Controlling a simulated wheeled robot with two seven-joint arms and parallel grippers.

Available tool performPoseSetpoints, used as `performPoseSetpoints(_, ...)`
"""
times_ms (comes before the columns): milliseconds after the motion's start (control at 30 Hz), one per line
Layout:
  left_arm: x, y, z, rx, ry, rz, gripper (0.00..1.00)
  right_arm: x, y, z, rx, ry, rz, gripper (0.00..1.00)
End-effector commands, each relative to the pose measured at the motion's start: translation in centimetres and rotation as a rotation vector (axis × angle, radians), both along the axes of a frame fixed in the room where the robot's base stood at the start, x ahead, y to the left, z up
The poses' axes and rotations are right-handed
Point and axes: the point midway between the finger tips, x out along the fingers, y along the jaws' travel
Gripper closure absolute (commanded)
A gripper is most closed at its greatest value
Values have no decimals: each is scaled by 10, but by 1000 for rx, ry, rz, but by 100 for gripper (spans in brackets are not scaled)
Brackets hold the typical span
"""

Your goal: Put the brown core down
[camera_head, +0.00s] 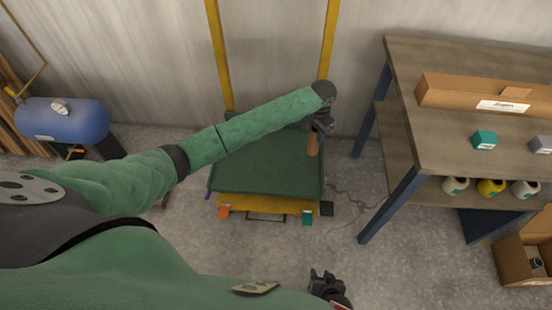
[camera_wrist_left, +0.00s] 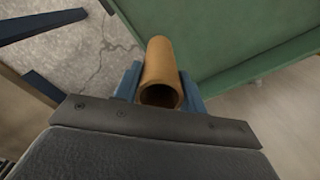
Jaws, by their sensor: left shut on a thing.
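The brown core (camera_head: 313,145) is a short hollow tube. My left gripper (camera_head: 319,124) is shut on it, at the right side of the green cart top (camera_head: 255,165). In the left wrist view the core (camera_wrist_left: 160,70) lies between the two blue fingers of my left gripper (camera_wrist_left: 160,92), its open end facing the camera. The green top's rim (camera_wrist_left: 265,66) shows to the right of the core there. I cannot tell whether the core touches the cart. My right gripper (camera_head: 326,284) is low in the head view, away from the cart, its finger gap unclear.
A blue tank (camera_head: 62,122) stands at left. The cart top's visible middle is clear. A cable lies on the floor.

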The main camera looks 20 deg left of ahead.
Motion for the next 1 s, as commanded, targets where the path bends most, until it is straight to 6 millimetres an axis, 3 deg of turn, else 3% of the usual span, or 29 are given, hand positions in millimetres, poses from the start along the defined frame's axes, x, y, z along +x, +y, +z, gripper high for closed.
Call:
performPoseSetpoints(500,-57,74,-55,2,1,2,93,0,0,3,-1,2,0,64)
performPoseSetpoints(833,-66,85,-70,0,1,1,93,0,1,2,1,1,1,64)
performPoseSetpoints(1000,-66,85,-92,0,1,3,93,-1,1,1,1,1,0,64)
